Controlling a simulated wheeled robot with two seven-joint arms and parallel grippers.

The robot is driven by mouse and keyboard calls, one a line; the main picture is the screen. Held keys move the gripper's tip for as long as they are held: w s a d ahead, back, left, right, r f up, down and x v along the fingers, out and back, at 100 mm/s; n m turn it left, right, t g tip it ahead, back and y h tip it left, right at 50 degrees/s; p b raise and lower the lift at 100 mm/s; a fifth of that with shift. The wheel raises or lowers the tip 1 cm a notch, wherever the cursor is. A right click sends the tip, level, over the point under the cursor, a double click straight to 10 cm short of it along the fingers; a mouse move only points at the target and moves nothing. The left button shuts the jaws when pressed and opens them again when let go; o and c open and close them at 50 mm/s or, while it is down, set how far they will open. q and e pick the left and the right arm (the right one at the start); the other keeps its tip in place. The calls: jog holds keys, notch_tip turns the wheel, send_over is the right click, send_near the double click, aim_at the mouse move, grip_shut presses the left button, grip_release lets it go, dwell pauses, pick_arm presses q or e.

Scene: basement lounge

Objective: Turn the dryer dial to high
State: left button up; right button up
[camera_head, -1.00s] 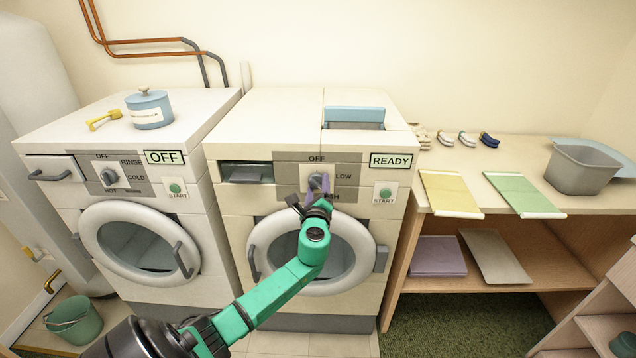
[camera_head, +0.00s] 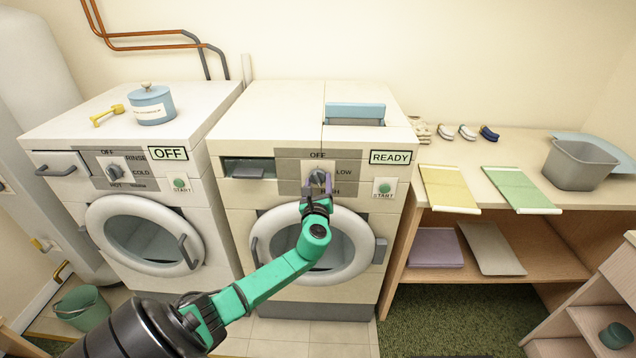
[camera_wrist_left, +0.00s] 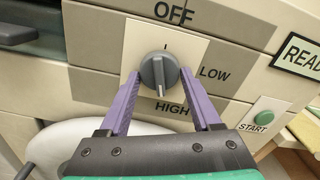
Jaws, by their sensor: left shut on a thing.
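The dryer (camera_head: 225,205) is the right-hand machine, with a READY sign (camera_head: 390,157) on its front. Its grey dial (camera_head: 317,177) sits on a panel marked OFF above, LOW at right and HIGH below. In the left wrist view the dial (camera_wrist_left: 158,68) has a white mark at its lower edge, pointing down towards HIGH. My left gripper (camera_head: 317,185) has its purple fingers on either side of the dial and is shut on it; it also shows in the left wrist view (camera_wrist_left: 160,76). My right gripper is not in view.
The START button (camera_head: 385,188) is right of the dial, and the dryer's round door (camera_head: 365,235) is below. A washer (camera_head: 100,135) marked OFF stands at left with a blue pot (camera_head: 152,108) on top. A wooden shelf table (camera_head: 545,190) stands at right.

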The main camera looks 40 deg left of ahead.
pick_arm(q)
jog(key=shift+f, duration=0.15)
jog(key=o, duration=1.3)
jog(key=shift+o, duration=0.2)
jog(key=b+v, duration=0.1)
jog(key=v, duration=1.3)
jog(key=shift+s+d, duration=0.25)
